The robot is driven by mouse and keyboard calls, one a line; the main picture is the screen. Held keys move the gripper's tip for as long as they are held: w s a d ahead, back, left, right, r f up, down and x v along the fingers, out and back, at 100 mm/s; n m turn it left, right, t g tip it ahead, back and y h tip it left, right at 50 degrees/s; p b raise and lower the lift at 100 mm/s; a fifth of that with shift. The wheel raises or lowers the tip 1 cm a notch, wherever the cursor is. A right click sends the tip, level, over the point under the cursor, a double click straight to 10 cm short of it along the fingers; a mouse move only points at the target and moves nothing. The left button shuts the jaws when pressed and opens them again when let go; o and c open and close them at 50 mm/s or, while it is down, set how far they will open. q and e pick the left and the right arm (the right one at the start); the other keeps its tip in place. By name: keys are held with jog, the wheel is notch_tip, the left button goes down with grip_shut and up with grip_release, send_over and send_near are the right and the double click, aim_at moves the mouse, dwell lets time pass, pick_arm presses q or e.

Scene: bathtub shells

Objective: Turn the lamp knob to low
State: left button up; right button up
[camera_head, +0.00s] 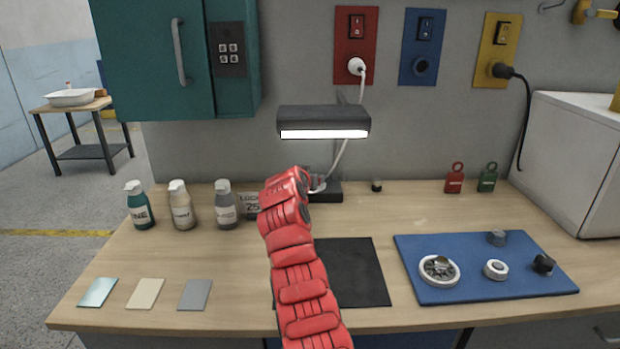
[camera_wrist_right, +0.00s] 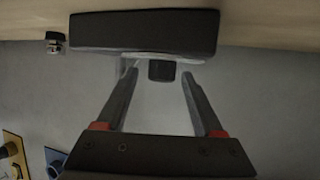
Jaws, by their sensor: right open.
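The lamp has a dark head with a lit white strip (camera_head: 323,134) and a dark base (camera_head: 328,191) on the table at the wall. My right arm comes up from the bottom in the head view and largely hides its gripper and part of the base. In the right wrist view, which looks upside down, the dark base (camera_wrist_right: 145,32) is at the top. A small dark block (camera_wrist_right: 161,70), perhaps the knob, shows by the base. My right gripper (camera_wrist_right: 160,76) is open, with one finger on each side of this block. I cannot tell whether they touch. The knob's setting is not readable.
A black mat (camera_head: 350,270) lies in front of the lamp. A blue mat (camera_head: 415,250) with several small parts is at the right. Bottles (camera_head: 182,210) stand left of the lamp. A white cable (camera_head: 340,160) runs from the lamp to the red wall socket (camera_head: 355,45).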

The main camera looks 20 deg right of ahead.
jog(key=v, duration=1.6)
jog(key=shift+s, duration=0.2)
jog(key=shift+a+f, duration=0.15)
